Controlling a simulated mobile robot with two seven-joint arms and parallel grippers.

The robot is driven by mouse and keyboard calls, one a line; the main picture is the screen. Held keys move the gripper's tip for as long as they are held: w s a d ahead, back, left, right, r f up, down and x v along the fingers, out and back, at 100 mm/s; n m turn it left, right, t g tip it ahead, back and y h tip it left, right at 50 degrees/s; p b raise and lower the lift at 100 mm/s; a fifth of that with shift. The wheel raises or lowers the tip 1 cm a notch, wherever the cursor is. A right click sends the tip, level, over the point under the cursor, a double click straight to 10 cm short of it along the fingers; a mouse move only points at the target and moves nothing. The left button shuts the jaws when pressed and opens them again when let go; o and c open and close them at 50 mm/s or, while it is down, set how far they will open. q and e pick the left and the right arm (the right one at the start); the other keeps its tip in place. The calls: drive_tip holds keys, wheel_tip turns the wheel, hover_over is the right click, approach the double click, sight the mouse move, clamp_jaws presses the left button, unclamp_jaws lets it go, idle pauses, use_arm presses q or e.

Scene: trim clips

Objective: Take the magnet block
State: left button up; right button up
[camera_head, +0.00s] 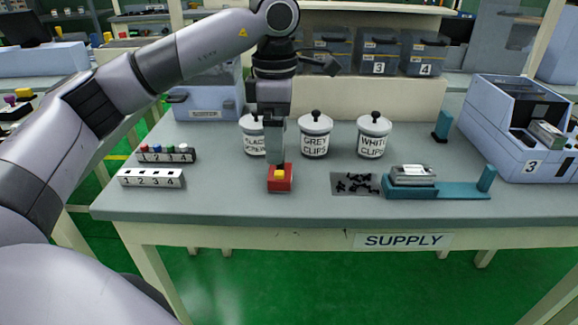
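A red block with a yellow top (280,181), which looks like the magnet block, sits on the grey supply table near its front middle. My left gripper (276,160) points straight down over it, with its fingertips at or just above the block's upper part. The fingers are seen as one narrow grey shape, so I cannot tell whether they are open or shut, or touching the block. My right gripper is not in view.
Labelled white jars (315,135) stand behind the block, one partly hidden by my gripper. A dark patch of small clips (356,184) and a teal fixture (455,190) are to the right. Numbered racks (152,179) are to the left. A blue bin (505,150) stands far right.

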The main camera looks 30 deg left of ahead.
sight(280, 170)
use_arm(q)
wheel_tip(280, 170, down, 7)
drive_tip(key=shift+d+f, duration=0.1)
idle(0.3)
drive_tip(key=shift+w, duration=0.1)
drive_tip(key=c, duration=1.3)
